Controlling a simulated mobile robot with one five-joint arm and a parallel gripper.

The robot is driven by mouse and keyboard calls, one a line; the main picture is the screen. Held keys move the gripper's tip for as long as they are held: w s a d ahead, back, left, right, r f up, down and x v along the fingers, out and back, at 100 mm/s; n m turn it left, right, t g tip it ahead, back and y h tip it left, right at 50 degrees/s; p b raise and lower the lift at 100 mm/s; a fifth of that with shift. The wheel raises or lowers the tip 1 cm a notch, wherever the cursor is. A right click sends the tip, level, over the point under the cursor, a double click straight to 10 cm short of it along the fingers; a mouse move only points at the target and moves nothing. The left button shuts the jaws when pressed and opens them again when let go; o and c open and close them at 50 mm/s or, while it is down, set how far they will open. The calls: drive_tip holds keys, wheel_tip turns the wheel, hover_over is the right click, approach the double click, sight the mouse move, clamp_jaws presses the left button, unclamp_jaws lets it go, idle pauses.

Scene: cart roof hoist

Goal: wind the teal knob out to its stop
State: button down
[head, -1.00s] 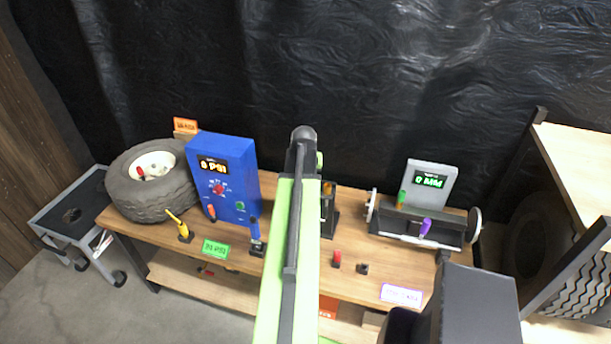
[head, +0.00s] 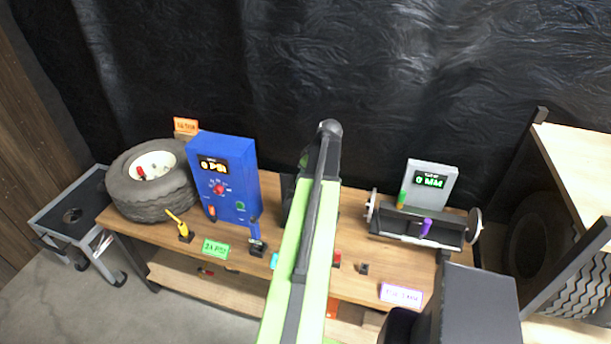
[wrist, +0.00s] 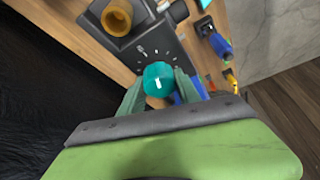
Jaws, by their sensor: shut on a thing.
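The teal knob (wrist: 158,77) is in the middle of the wrist view, with a short white mark on its face. It sits by a dark plate (wrist: 128,40) that carries white tick marks. My gripper (wrist: 160,88) is shut on the knob, one finger on each side. In the head view my own arm hides the knob's mount and my fingertips. A small teal patch (head: 274,260) shows just left of my arm there; I cannot tell whether it is the knob.
A blue PSI box (head: 228,185) and a tyre (head: 150,190) stand left on the wooden bench (head: 345,210). A grey gauge fixture (head: 432,185) reading 0 MM stands right. A yellow-handled tool (head: 182,230) is at the front left. An orange-brown ring (wrist: 117,17) sits on the plate.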

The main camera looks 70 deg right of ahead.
drive_tip(key=shift+n+y, duration=0.8)
drive_tip(key=shift+n, duration=1.1)
drive_tip(key=c, duration=0.9)
unclamp_jaws()
drive_tip(key=shift+o, duration=0.2)
drive_tip(key=p+v, duration=1.6)
drive_tip(key=v, duration=0.1)
drive_tip(key=shift+s+r, duration=0.15)
